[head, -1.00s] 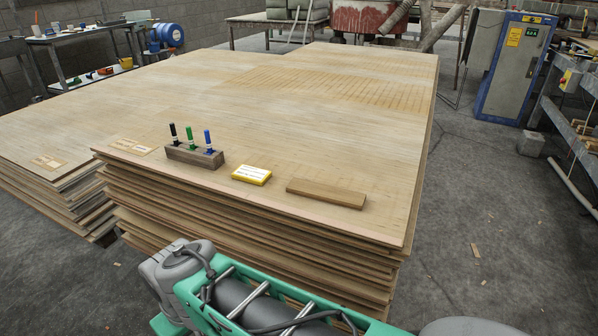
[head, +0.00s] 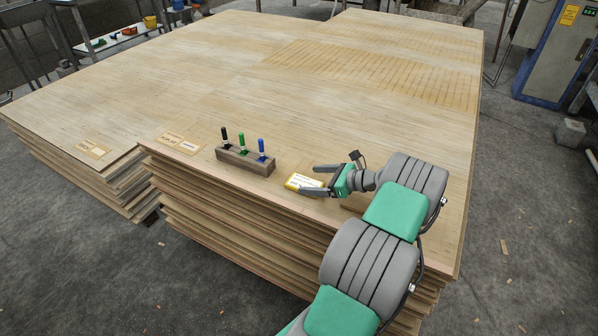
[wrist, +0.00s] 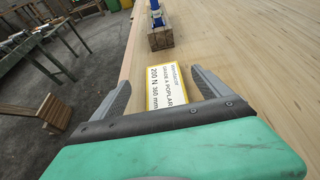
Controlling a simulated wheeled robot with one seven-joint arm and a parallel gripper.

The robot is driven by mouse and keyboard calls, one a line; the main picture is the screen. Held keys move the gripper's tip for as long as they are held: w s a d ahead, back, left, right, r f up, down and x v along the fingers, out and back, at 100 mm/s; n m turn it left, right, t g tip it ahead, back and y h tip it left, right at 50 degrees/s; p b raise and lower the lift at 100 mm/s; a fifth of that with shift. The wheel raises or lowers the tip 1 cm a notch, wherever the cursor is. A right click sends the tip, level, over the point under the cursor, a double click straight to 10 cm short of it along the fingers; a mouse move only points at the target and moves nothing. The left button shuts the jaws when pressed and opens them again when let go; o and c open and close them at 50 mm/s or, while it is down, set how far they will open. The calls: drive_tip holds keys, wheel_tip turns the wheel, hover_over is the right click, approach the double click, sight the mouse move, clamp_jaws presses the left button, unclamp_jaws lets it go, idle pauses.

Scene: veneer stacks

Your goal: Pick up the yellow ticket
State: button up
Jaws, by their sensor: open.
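The yellow ticket (head: 303,182), a small block with a white printed label, lies on the top sheet of the veneer stack (head: 230,60) near its front edge. In the wrist view the ticket (wrist: 168,86) lies between the two fingers, its lettering facing up. My gripper (head: 308,180) is open, with one finger on each side of the ticket. I cannot tell whether either finger touches it. The near end of the ticket is partly hidden by my gripper's palm in the wrist view.
A wooden holder (head: 246,162) with black, green and blue markers stands just left of the ticket. A wooden strip (head: 352,203) lies right of it, mostly hidden under my arm. Paper labels (head: 180,139) lie further left. The stack top behind is clear.

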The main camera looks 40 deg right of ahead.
sight(292, 179)
drive_tip(key=b+x, duration=0.1)
drive_tip(key=x, duration=0.6)
drive_tip(key=shift+w+d+f, duration=0.1)
drive_tip(key=shift+d, duration=0.05)
drive_tip(key=c, duration=1.5)
